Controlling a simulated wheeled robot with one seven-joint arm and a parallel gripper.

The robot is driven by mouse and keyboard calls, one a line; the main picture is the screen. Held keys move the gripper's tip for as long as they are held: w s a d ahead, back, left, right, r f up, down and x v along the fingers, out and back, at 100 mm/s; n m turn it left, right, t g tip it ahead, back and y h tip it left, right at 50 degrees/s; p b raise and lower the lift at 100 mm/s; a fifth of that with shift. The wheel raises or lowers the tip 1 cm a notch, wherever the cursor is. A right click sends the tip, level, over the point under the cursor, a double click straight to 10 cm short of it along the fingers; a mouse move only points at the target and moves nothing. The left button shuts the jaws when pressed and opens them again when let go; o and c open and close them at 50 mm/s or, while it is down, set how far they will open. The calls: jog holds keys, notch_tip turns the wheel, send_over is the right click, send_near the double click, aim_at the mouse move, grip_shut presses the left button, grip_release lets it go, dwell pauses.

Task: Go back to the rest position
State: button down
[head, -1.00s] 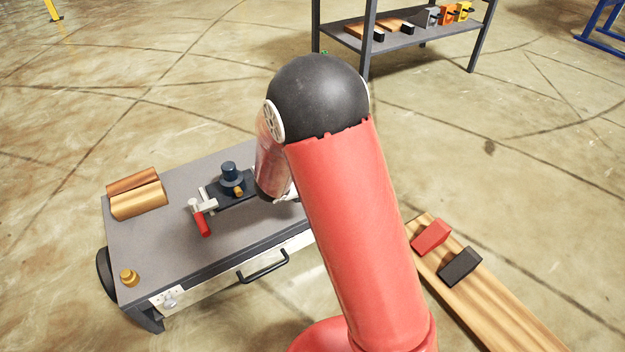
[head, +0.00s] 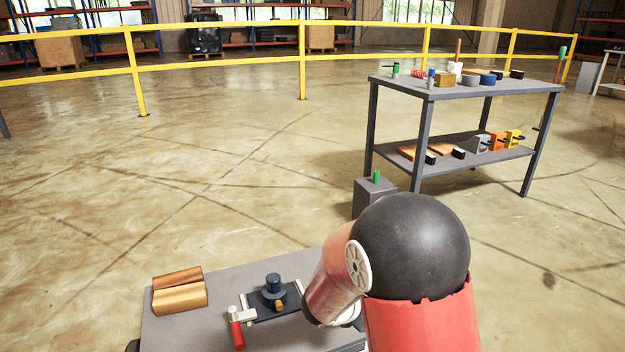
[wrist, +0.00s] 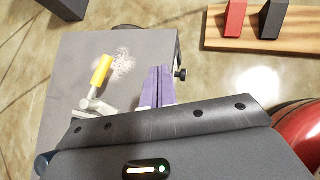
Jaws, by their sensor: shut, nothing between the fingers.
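My gripper (wrist: 156,86) shows in the wrist view as two purple fingers side by side, pressed together with nothing between them. It is over the grey cart top (wrist: 75,60), beside a yellow cylinder (wrist: 102,70) with pale metal parts below it. How high the fingers are above the top I cannot tell. In the head view my red arm with its black joint rises at the lower right and hides the gripper. The same grey top (head: 215,290) is at the lower left there, with a red-handled clamp (head: 237,331) beside a dark fixture (head: 273,298).
A grey box (head: 370,195) stands behind my arm. A two-level table (head: 480,88) with several items is at right. A yellow railing (head: 220,62) crosses the back. A wooden plank (wrist: 262,40) carries red and dark blocks. Left floor is clear.

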jog(key=s+d+r+m+g+y+p, duration=0.1)
jog(key=s+d+r+m+p, duration=0.15)
jog(key=s+r+m, duration=0.6)
jog(key=s+d+r+m+g+y+p, duration=0.1)
jog(key=s+d+r+m+p, duration=0.15)
jog(key=s+r+m, duration=0.6)
jog(key=s+a+r+m+y+p, duration=0.2)
jog(key=s+r+m, duration=0.1)
jog(key=r, duration=0.3)
jog(key=s+a+r+m+t+y+p, duration=0.1)
jog(key=s+a+r+m+y+p, duration=0.2)
jog(key=r, duration=0.3)
jog(key=shift+s+a+m, duration=0.35)
jog(key=shift+s+m, duration=0.15)
jog(key=shift+m, duration=0.4)
